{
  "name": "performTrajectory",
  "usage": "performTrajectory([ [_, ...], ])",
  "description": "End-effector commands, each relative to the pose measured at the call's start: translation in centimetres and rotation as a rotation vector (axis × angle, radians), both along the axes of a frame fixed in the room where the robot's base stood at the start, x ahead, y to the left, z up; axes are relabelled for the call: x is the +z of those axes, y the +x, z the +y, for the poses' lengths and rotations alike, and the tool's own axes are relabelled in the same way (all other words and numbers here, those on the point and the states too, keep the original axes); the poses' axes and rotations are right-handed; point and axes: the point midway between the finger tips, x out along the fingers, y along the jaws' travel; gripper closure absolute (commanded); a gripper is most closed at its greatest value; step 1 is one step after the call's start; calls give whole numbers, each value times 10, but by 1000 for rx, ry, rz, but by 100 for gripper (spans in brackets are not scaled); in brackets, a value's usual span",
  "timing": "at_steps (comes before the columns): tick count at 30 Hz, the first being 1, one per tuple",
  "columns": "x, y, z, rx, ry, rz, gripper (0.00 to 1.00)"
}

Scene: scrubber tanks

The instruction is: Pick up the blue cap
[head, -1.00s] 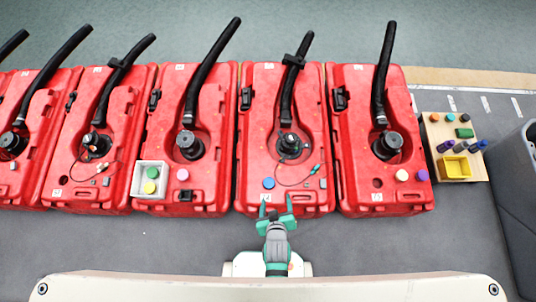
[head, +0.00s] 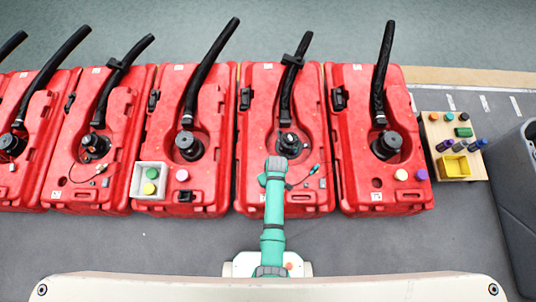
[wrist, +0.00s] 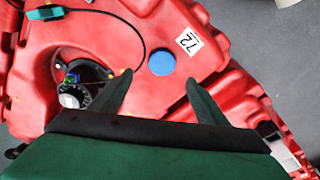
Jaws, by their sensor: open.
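The blue cap (wrist: 161,62) is a round disc on top of a red tank (wrist: 100,40), near a white label marked 72. My gripper (wrist: 158,79) is open and empty in the wrist view. Its two dark green fingers point toward the cap, one on each side of the line to it. The cap appears just beyond the fingertips and apart from them; the height between them is hard to tell. In the head view my green arm reaches over the same tank (head: 316,205) and hides the cap and the gripper's fingers.
A black cable (wrist: 141,42) with a teal connector (wrist: 45,12) loops over the tank near a dark round opening. A white box of caps (head: 138,181) sits on the tank to the left. A wooden board (head: 430,131) with a yellow tray (head: 453,166) stands at right.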

Motion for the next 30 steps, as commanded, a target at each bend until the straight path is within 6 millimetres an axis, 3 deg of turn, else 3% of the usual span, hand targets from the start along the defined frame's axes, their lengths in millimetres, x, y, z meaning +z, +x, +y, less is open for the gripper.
performTrajectory([
  [6, -30, 2, 2, 0, 0, 1, 32],
  [14, -45, 3, 3, -1, -1, 0, 32],
  [24, -84, 4, 7, -3, 0, 0, 32],
  [30, -91, 5, 8, -3, -1, -2, 32],
])
